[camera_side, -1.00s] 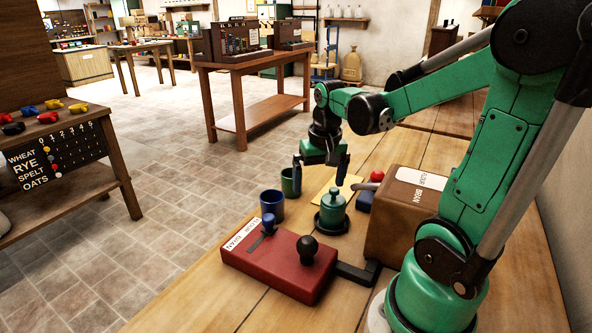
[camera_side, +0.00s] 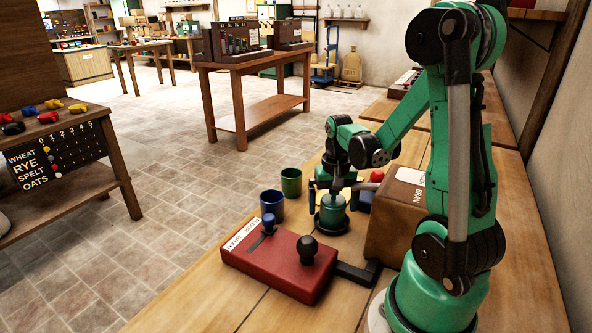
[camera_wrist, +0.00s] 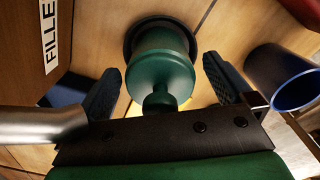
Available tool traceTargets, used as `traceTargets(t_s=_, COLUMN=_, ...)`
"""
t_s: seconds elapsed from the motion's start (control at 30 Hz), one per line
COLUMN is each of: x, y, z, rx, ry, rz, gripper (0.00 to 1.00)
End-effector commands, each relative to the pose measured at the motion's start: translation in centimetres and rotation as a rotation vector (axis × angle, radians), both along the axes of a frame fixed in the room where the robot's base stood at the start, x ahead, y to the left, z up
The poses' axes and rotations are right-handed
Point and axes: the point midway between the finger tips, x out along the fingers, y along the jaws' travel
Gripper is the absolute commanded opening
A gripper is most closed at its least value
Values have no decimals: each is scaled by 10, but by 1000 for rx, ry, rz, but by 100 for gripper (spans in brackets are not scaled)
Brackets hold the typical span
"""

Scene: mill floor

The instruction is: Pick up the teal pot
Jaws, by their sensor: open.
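The teal pot (camera_side: 332,212) stands upright on a dark round base on the wooden table, between the red box and the brown box. In the wrist view the pot (camera_wrist: 160,62) shows its body, shoulder and small knob between my two fingers. My gripper (camera_wrist: 160,92) is open, with one blue-black finger on each side of the pot's upper part. In the side view my gripper (camera_side: 334,190) is low over the pot, and its fingers partly overlap the pot's top. I cannot tell whether either finger touches the pot.
A blue cup (camera_side: 272,206) and a green cup (camera_side: 291,182) stand left of the pot. A red box with levers (camera_side: 285,270) lies in front. A brown carton (camera_side: 395,222) and a blue block with a red knob (camera_side: 365,196) are close on the right.

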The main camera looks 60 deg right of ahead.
Motion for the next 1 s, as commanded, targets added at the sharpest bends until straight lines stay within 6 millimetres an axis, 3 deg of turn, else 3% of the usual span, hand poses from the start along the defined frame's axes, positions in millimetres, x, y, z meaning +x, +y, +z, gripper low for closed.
traceTargets(t_s=0.17, x=0, y=0, z=0, rx=0, ry=0, rz=0, gripper=100)
traceTargets(t_s=0.53, x=0, y=0, z=0, rx=0, ry=0, rz=0, gripper=0)
traceTargets(t_s=1.0, x=0, y=0, z=4, rx=0, ry=0, rz=0, gripper=0)
